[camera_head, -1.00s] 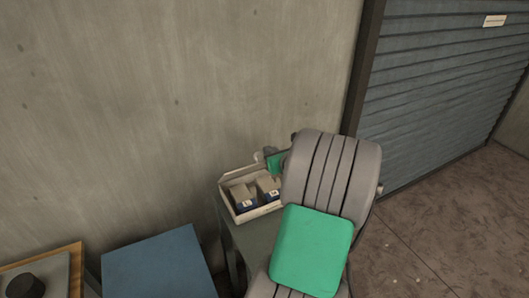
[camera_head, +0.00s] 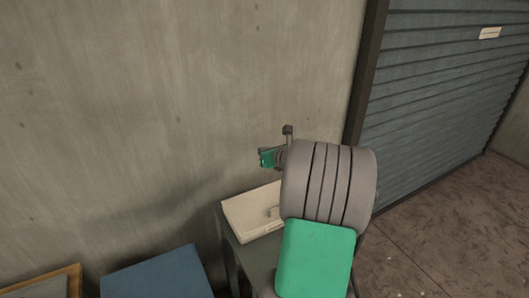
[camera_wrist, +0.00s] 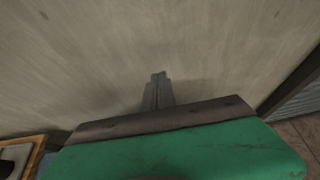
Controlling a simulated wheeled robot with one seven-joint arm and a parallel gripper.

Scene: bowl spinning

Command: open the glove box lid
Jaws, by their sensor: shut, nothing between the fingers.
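The glove box (camera_head: 252,214) is a pale, low box on a small dark table, left of my arm in the head view. Its top is covered by a flat pale lid (camera_head: 250,207), and no contents show. A small handle-like part sits near its right side, partly hidden by my arm. My gripper (camera_head: 288,129) is above the box and apart from it, near the wall. In the wrist view its fingers (camera_wrist: 158,76) are together and empty, with the wall beyond. The box is not visible in the wrist view.
A blue-topped surface (camera_head: 158,275) stands left of the box. A wood-edged tray (camera_head: 72,280) is at the lower left. The concrete wall (camera_head: 150,100) rises close behind, and a slatted shutter (camera_head: 440,90) is to the right. The floor at right is clear.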

